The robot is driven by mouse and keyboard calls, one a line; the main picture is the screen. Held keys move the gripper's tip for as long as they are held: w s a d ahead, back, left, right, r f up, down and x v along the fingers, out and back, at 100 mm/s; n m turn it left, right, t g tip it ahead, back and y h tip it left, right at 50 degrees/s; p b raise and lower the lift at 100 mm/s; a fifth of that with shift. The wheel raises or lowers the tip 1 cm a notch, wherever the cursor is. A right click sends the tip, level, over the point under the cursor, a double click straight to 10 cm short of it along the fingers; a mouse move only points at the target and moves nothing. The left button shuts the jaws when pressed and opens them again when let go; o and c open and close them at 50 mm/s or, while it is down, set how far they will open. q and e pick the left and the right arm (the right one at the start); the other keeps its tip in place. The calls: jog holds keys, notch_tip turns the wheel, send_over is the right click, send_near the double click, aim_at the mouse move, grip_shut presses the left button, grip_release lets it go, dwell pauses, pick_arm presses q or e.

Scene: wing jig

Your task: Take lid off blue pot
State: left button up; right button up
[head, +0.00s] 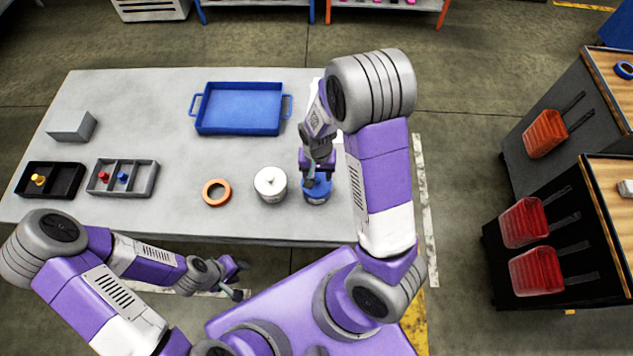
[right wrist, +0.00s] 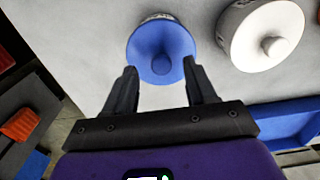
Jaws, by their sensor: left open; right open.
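The blue pot (head: 317,190) stands upright on the grey table, partly hidden under my right gripper in the head view. In the right wrist view its blue lid (right wrist: 161,50) with a round knob is on top. My right gripper (right wrist: 161,80) is open, its two fingers pointing toward the lid, with the knob lying between the finger lines; I cannot tell whether they touch it. My left gripper (head: 241,280) is open and empty, in front of the table's near edge, away from the pot.
A white lidded pot (head: 270,184) stands just left of the blue one; it also shows in the right wrist view (right wrist: 262,36). An orange ring (head: 216,192), a blue tray (head: 240,108), a grey divided box (head: 122,178), a black box (head: 48,180) and a grey block (head: 73,126) share the table.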

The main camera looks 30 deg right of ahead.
notch_tip(320, 180, down, 2)
jog(key=shift+w+f, duration=0.1)
grip_shut()
jog(key=shift+r, duration=0.2)
